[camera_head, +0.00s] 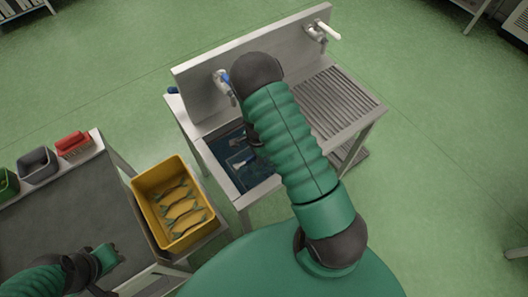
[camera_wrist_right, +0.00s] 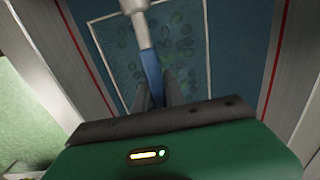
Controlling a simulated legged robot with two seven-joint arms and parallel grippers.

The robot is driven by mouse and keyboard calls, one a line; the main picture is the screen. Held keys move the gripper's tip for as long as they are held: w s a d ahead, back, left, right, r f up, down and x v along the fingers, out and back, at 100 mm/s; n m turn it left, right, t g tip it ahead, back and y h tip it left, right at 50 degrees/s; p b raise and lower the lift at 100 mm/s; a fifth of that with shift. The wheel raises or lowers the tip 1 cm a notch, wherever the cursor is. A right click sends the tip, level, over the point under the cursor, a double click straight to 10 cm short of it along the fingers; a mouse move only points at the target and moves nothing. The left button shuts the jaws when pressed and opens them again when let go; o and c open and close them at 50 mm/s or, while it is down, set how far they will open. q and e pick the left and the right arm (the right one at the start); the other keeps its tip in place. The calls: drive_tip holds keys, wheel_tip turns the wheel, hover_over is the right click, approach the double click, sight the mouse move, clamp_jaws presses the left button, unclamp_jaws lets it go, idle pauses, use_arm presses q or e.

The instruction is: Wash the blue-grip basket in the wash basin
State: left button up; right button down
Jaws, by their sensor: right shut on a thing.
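The wash basin (camera_head: 217,152) is a dark blue-lined sink in a steel stand, partly hidden by my right arm in the head view. The right wrist view shows its dark blue inside (camera_wrist_right: 240,45) beside steel edges with red lines. The basket (camera_wrist_right: 112,50) is a pale-rimmed mesh with green olive-like shapes in it, seen against the basin. My right gripper (camera_wrist_right: 158,95) is shut on its blue grip (camera_wrist_right: 150,66). The basket's depth in the basin is unclear. My left gripper (camera_head: 108,257) is over the grey table at lower left; its finger gap is unclear.
A yellow crate (camera_head: 139,192) with several yellowish-green items stands left of the basin. Green, grey and red bins (camera_head: 73,146) line the grey table (camera_head: 45,215). A ribbed drainboard (camera_head: 340,98) and a white-levered tap (camera_head: 318,31) are at right. Green floor lies clear around.

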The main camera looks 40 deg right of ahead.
drive_tip(key=shift+a, duration=0.6)
drive_tip(key=shift+d+b, duration=0.6)
drive_tip(key=shift+d, duration=3.35)
drive_tip(key=shift+s+a+r+p, duration=0.15)
drive_tip(key=shift+a+p, duration=0.45)
drive_tip(key=shift+a, duration=1.5)
drive_tip(key=shift+w+a+p, duration=0.2)
drive_tip(key=shift+a+p, duration=0.25)
drive_tip(key=shift+a, duration=1.45)
drive_tip(key=d, duration=0.4)
drive_tip(key=shift+s+b, duration=0.2)
drive_tip(key=shift+b, duration=0.1)
